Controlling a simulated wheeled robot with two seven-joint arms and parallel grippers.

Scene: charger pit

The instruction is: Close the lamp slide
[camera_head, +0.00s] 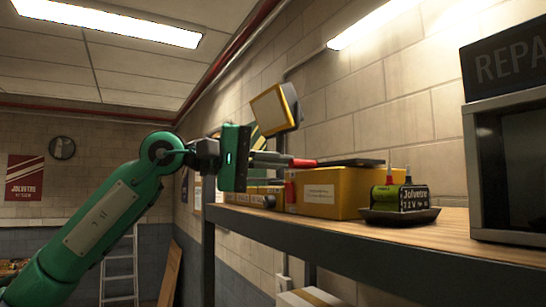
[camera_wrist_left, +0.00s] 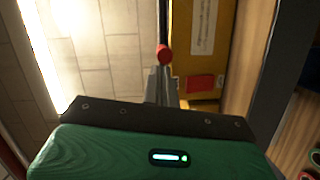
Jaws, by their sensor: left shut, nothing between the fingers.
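A yellow box (camera_head: 335,190) sits on the wooden shelf, with a flat dark slab (camera_head: 350,162) on top. A red knob (camera_head: 303,163) is at the slab's near left end; it also shows in the wrist view (camera_wrist_left: 165,53), with a thin dark bar beyond it. My left gripper (camera_head: 287,160) is shut, with its fingertips right at the red knob; I cannot tell whether they touch it. In the wrist view the shut fingers (camera_wrist_left: 162,82) point at the knob, beside the yellow box (camera_wrist_left: 205,55). A yellow-framed lamp (camera_head: 274,110) stands behind the gripper. My right gripper is out of view.
A black tray (camera_head: 399,216) with a green and black battery (camera_head: 399,196) lies right of the yellow box. A grey cabinet (camera_head: 480,175) stands at the far right. The shelf's dark front edge (camera_head: 350,248) runs below. Open room lies left of the shelf.

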